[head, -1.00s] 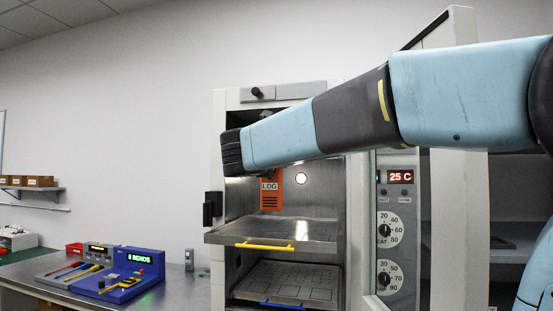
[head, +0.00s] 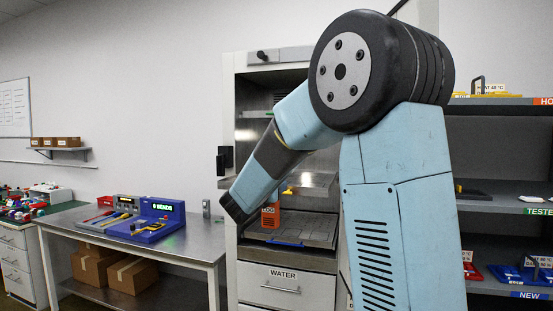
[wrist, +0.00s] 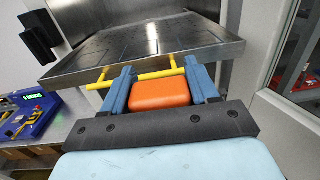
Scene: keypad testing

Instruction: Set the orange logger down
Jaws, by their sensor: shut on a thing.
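My gripper (wrist: 159,72) is shut on the orange logger (wrist: 160,94), with one blue finger on each side of it. In the head view the logger (head: 270,215) shows its LOG label below my wrist, which hides the fingers. The upper shelf (wrist: 130,44), with its yellow handle (wrist: 158,75), lies just beyond the logger in the wrist view. In the head view the logger appears lower than this shelf and over the lower shelf (head: 318,229), which has a blue handle (head: 285,243). I cannot tell whether the logger touches anything.
The cabinet stands open above a WATER drawer (head: 287,286). A steel bench (head: 200,238) to the left holds a blue console (head: 150,222). Shelving (head: 500,205) with several items stands at the right. My own arm covers much of the cabinet.

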